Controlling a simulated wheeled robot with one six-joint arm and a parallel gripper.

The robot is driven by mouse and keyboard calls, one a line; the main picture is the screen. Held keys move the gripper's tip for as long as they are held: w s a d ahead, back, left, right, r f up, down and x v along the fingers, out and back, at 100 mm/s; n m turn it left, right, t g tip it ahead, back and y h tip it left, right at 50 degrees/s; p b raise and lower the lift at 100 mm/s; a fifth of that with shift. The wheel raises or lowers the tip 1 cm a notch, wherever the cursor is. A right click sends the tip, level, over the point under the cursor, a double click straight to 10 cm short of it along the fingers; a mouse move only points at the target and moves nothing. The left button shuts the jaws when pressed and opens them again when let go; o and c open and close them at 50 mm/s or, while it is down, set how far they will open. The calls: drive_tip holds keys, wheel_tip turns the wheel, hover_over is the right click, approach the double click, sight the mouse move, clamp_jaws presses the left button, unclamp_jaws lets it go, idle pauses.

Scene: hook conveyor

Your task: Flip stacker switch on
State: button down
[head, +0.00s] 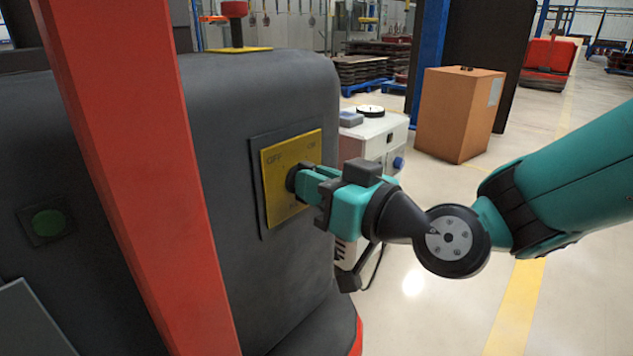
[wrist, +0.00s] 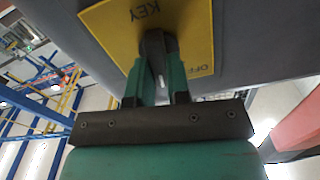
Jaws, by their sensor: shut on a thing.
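The stacker (head: 215,90) is a large dark grey body at the left of the head view. On its side is a yellow switch plate (head: 275,214) marked OFF at its upper left, with another label at its upper right. The plate also shows upside down in the wrist view (wrist: 112,27), with the words KEY and OFF. A dark switch knob (wrist: 153,45) stands out from the plate's middle. My gripper (head: 298,181) is at the plate with its green fingers shut on the knob. The fingers hide part of the knob, so its exact angle is hard to tell.
A red post (head: 135,160) stands in front of the stacker at left. A green button (head: 48,223) is on the stacker. A white machine (head: 372,138) and an orange box (head: 457,115) stand behind my gripper.

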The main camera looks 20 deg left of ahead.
drive_tip(key=shift+w+d+m+p, duration=0.1)
drive_tip(key=shift+m+p, duration=0.25)
drive_tip(key=shift+m, duration=1.2)
drive_tip(key=shift+w+m+p, duration=0.1)
drive_tip(key=shift+m+p, duration=0.25)
drive_tip(key=shift+m, duration=1.2)
drive_tip(key=c, duration=1.1)
unclamp_jaws()
drive_tip(key=shift+s, duration=0.1)
drive_tip(key=shift+b+v, duration=5.65)
drive_tip(key=shift+v, duration=3.05)
